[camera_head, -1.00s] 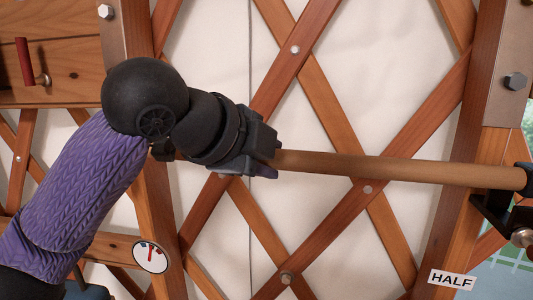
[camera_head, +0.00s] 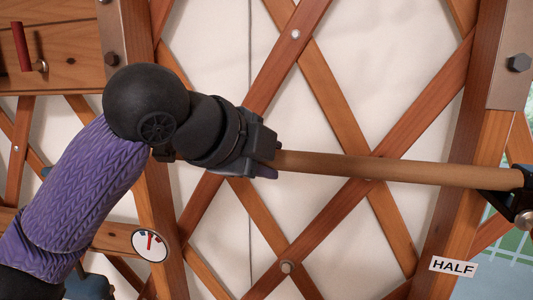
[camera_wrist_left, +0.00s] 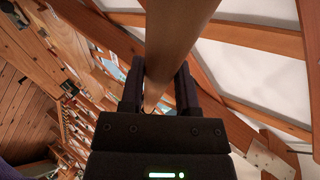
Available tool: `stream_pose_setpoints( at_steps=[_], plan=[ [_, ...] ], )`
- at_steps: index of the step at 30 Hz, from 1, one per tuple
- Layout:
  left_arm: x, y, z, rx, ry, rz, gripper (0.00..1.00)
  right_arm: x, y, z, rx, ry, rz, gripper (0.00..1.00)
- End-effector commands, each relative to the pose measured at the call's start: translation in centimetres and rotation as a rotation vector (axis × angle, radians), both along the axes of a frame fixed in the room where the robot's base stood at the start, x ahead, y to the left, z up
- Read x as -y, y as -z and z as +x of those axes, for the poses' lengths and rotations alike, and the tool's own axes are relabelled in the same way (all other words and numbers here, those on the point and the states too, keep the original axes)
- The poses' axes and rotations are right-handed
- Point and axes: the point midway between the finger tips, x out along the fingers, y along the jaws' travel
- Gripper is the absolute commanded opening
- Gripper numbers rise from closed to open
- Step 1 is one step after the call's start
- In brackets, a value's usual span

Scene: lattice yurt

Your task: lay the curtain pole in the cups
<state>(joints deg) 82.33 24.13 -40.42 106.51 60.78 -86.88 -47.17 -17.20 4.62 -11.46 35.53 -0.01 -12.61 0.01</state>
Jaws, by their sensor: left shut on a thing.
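The brown wooden curtain pole (camera_head: 400,170) runs from my left gripper to the right side of the head view, sloping slightly down to the right. My left gripper (camera_head: 270,160) is shut on it near its left part; the wrist view shows the pole (camera_wrist_left: 176,40) between the two fingers (camera_wrist_left: 158,88). A dark cup bracket (camera_head: 492,203) with a round metal knob sits at the right post. The pole's right end is at this bracket; I cannot tell whether it rests in it. No left cup is clearly visible.
A lattice of crossed wooden slats (camera_head: 335,95) stands behind the pole, over pale cloth. The right post (camera_head: 465,190) carries a HALF label (camera_head: 453,266). A round dial (camera_head: 150,245) and a red handle (camera_head: 22,46) are at the left.

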Motion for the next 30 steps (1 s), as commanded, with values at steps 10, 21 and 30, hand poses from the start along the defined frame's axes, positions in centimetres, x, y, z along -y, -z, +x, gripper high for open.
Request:
stream_pose_setpoints(
  at_steps=[10,21,30],
  plan=[
    [0.0,0.8,0.0,0.003,-0.001,-0.002,0.0,0.0,0.6,0.0,0.0,0.0,0.0,0.39],
    [0.0,1.0,0.0,0.002,0.0,-0.001,0.81,0.0,0.6,0.0,0.0,0.0,0.0,0.39],
    [-1.0,0.3,-1.1,0.004,-0.003,-0.001,0.81,0.0,1.4,0.0,0.0,0.0,0.001,0.39]
  ],
)
